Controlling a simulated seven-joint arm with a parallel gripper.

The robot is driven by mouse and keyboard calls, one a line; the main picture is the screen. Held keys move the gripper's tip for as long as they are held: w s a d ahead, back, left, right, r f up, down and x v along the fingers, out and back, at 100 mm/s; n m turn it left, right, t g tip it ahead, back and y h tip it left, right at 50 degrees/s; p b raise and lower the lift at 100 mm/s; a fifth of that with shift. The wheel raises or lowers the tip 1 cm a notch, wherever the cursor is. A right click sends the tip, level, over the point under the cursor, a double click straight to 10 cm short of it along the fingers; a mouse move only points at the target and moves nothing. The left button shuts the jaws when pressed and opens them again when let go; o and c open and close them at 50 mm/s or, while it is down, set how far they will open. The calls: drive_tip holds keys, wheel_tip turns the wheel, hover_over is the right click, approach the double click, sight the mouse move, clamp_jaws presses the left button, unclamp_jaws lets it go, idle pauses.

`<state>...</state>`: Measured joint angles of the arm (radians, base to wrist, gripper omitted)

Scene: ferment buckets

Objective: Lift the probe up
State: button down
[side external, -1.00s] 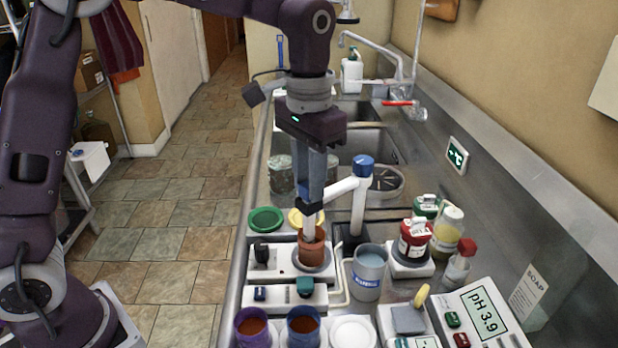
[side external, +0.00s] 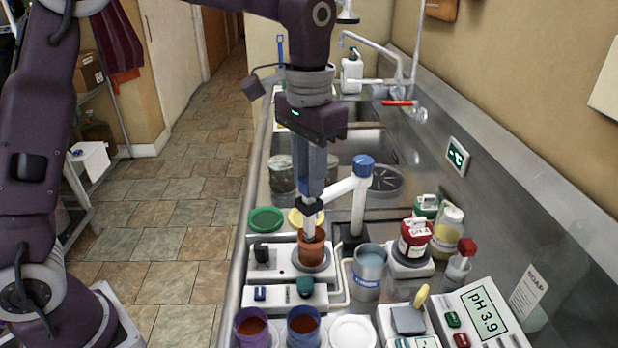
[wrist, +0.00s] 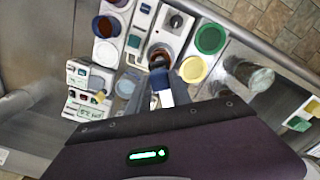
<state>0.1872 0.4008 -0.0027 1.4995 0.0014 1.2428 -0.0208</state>
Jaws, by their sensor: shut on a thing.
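The probe (side external: 310,224) is a slim pale rod standing upright, its lower end inside a brown cup (side external: 312,255) on a white stirrer base. The tip is hidden in the cup. My gripper (side external: 311,203) is above the cup, pointing down, shut on the probe's dark upper part. A white jointed stand arm (side external: 340,190) with a blue knob reaches to the probe's top beside my fingers. In the wrist view the cup (wrist: 158,52) shows just beyond the fingers.
A blue-grey cup (side external: 368,275) stands close right of the brown cup. Green (side external: 265,220) and yellow lids lie behind. Two cups with brown contents (side external: 303,328) stand in front. Bottles and a pH meter (side external: 484,312) are right. The sink lies behind.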

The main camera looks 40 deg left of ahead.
wheel_tip(320, 180, up, 5)
drive_tip(key=shift+r, duration=0.15)
drive_tip(key=c, duration=1.2)
unclamp_jaws()
drive_tip(key=shift+o, duration=0.2)
wheel_tip(320, 180, up, 7)
